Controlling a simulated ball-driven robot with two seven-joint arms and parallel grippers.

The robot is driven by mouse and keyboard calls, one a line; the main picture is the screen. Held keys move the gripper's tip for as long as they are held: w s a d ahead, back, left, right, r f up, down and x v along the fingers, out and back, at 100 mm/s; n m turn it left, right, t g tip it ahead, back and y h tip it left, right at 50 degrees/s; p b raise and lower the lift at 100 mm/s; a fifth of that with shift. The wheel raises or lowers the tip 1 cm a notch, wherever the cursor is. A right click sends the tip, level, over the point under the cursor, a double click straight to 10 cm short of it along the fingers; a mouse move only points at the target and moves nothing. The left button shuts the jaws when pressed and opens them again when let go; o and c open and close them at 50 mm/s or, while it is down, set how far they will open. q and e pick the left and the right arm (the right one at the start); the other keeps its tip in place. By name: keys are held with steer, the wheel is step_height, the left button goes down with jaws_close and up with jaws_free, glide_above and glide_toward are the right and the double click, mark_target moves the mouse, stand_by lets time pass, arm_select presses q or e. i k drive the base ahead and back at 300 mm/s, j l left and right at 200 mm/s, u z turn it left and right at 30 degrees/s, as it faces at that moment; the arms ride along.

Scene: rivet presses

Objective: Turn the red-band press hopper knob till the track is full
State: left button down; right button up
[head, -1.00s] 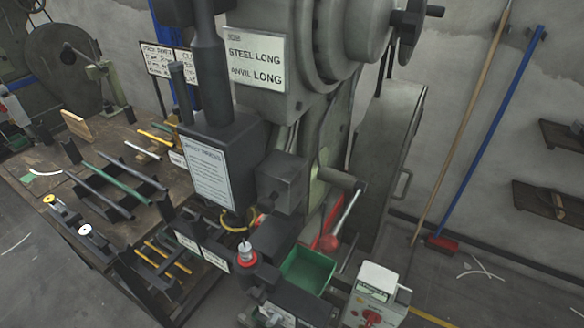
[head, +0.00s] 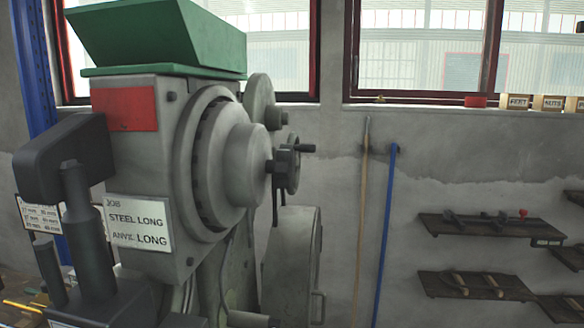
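The press (head: 150,210) stands at the left of the head view, with a red band (head: 125,108) on its upper front. A green hopper (head: 160,38) sits on top of it; its inside is hidden from here. A round grey drum (head: 235,165) sticks out on the right side, with a dark knob with a handle (head: 285,162) at its end. A sign (head: 138,225) below the band reads "STEEL LONG, ANVIL LONG". I cannot make out the track or how full it is.
Behind the press are a wall and windows (head: 420,45). A wooden pole (head: 362,220) and a blue pole (head: 384,230) lean on the wall. Shelves with tools (head: 490,226) hang at the right. A grey cabinet-like guard (head: 290,265) stands just right of the press.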

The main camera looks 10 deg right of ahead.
mark_target(283, 168)
steer(key=l+z, duration=0.9)
steer(key=i+l+z, duration=0.1)
steer(key=l+z, duration=0.35)
